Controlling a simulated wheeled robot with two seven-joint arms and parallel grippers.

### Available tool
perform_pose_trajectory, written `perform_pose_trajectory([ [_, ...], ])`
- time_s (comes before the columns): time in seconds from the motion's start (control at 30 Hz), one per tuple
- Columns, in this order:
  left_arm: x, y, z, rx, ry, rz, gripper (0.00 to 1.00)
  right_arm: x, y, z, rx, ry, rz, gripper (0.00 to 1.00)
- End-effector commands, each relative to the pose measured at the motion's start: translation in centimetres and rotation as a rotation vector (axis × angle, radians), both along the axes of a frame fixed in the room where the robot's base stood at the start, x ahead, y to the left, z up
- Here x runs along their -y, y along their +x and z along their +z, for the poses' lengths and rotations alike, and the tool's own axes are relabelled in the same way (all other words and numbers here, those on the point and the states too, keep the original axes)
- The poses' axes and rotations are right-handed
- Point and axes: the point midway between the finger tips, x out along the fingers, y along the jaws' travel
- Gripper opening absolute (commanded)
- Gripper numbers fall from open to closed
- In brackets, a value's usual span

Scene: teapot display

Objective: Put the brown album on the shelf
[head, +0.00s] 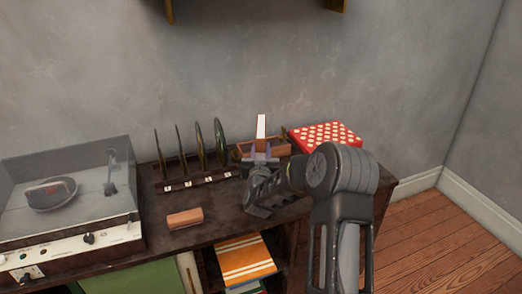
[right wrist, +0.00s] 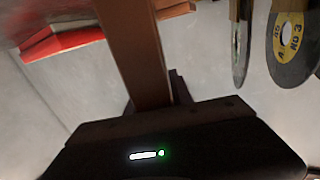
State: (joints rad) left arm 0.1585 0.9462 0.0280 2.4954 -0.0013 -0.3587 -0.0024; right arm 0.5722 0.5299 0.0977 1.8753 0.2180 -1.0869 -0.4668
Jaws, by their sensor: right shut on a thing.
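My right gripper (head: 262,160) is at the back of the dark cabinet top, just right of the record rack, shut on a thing. In the right wrist view, a flat brown slab (right wrist: 135,50), which looks like the brown album, rises from the gripper and is seen nearly edge-on. In the head view, a thin pale upright strip (head: 261,126) stands above the gripper; I cannot tell whether it is the album's edge. Under the cabinet top, an open shelf compartment holds an orange striped album (head: 245,259). My left gripper is not in view.
The rack (head: 198,180) holds several upright records close left of my gripper. A red spotted box (head: 326,135) lies to the right. A brown block (head: 185,218) lies near the front edge. A turntable (head: 65,190) fills the left. Wooden pieces (head: 338,5) show high on the wall.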

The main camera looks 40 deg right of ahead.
Motion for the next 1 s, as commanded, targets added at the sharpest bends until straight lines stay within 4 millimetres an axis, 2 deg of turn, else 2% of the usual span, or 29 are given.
perform_pose_trajectory([
  [0.4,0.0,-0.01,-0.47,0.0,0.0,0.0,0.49,-0.01,0.08,-0.25,0.006,-0.004,0.0,0.0],
  [0.43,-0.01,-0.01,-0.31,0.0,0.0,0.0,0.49,-0.02,0.03,-0.32,0.002,-0.001,0.0,0.3],
  [0.6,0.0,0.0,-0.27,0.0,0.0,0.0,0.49,-0.02,0.03,-0.3,0.002,-0.001,0.0,0.44],
  [0.7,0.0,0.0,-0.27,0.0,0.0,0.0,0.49,-0.02,0.03,-0.29,0.002,-0.001,0.0,0.49],
  [1.0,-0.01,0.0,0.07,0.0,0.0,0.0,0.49,-0.01,0.02,0.0,0.002,-0.001,0.0,0.49],
])
